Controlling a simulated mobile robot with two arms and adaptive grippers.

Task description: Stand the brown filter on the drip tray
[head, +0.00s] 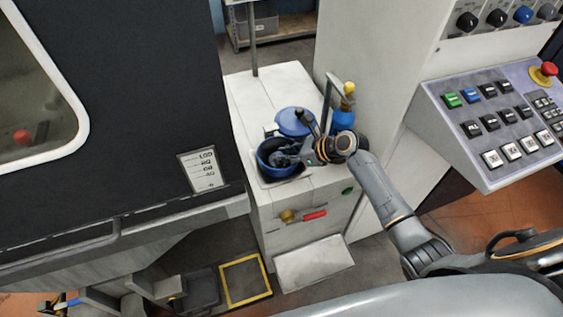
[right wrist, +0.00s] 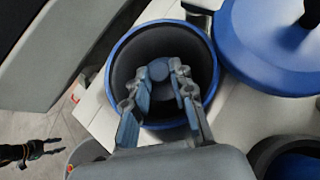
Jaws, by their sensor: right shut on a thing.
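My right gripper (head: 285,158) reaches down into a dark-lined blue pot (head: 266,151) on the white bench. In the right wrist view, the fingers (right wrist: 160,78) are inside the pot (right wrist: 207,56), closed around a small rounded blue-grey thing (right wrist: 159,70). Most of that thing is hidden, and no brown shows on it, so I cannot tell whether it is the filter. I cannot make out a brown filter elsewhere. I cannot tell for certain which thing is the drip tray. A dark arm end with thin prongs (right wrist: 52,146), probably my left gripper, shows small at the left of the wrist view.
A blue lid with a black knob (head: 294,122) lies just behind the pot. A blue bottle with a yellow top (head: 343,118) stands right of it. A sloped button panel (head: 500,118) is at the right. A dark cabinet wall (head: 130,100) rises at the left.

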